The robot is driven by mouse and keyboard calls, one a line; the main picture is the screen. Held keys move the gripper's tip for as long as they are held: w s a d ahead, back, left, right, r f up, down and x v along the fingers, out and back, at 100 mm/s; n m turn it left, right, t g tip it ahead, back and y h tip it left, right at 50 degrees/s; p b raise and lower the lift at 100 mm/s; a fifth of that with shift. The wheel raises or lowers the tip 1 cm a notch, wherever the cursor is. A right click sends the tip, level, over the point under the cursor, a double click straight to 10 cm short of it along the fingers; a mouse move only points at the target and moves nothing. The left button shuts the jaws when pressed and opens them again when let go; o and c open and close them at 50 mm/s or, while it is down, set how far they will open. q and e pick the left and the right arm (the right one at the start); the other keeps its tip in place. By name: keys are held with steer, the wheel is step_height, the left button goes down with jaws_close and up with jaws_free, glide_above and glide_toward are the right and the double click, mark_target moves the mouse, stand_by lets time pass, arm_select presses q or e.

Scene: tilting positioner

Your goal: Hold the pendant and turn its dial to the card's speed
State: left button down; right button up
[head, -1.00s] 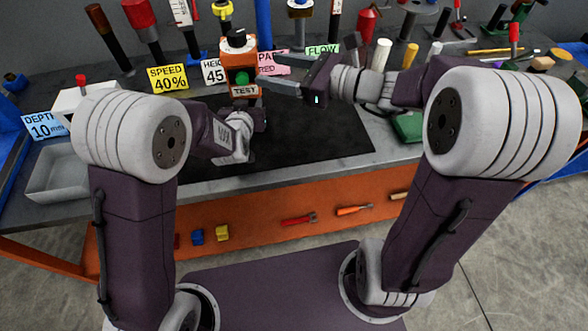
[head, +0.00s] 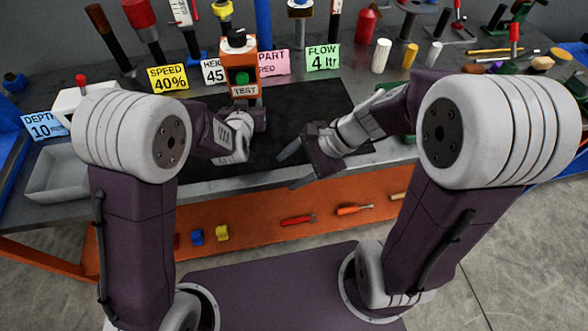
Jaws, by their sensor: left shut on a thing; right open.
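The pendant (head: 240,68) is an orange box with a black dial on top (head: 237,40), a green button and a TEST label. It stands upright at the back of the black mat. My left gripper (head: 246,103) is shut on its lower part; the fingers are mostly hidden. The dial's setting is too small to read. The yellow speed card (head: 168,79) stands left of the pendant and reads SPEED 40%. My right gripper (head: 292,167) is open and empty over the mat's front edge, below and right of the pendant, well apart from it.
Other cards stand nearby: blue DEPTH (head: 45,126), white HEIGHT partly hidden (head: 212,72), pink PART (head: 273,63) and green FLOW (head: 323,58). Several tools and pegs line the back. A grey tray (head: 60,190) is at left.

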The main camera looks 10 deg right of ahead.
steer(key=shift+s+d+f, duration=0.2)
steer(key=shift+s+f, duration=0.05)
steer(key=shift+f, duration=0.05)
arm_select(q)
steer(key=c, duration=1.2)
jaws_free()
steer(key=shift+r, duration=0.15)
steer(key=o, duration=0.4)
steer(key=shift+f, duration=0.2)
